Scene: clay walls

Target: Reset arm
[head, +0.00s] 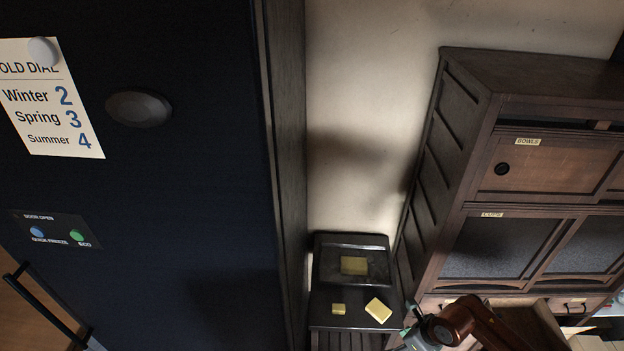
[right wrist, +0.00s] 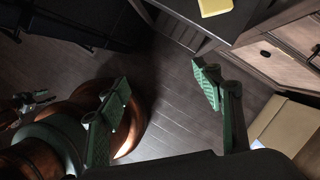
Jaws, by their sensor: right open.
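My right arm shows at the bottom of the head view, with its brown link and part of the wrist (head: 432,332); its fingertips are cut off or hidden there. In the right wrist view my right gripper (right wrist: 162,84) has its two green fingers spread wide apart. Nothing is between them, only dark floor beyond. My left gripper cannot be made out in the head view.
A dark fridge (head: 200,200) with a dial note (head: 50,105) fills the left. A low black stand (head: 325,310) holds a yellow block (head: 378,310) and smaller yellow pieces. A wooden cabinet (head: 465,75) stands right, an open drawer (head: 535,325) below. Floor (right wrist: 175,115) beneath my gripper looks clear.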

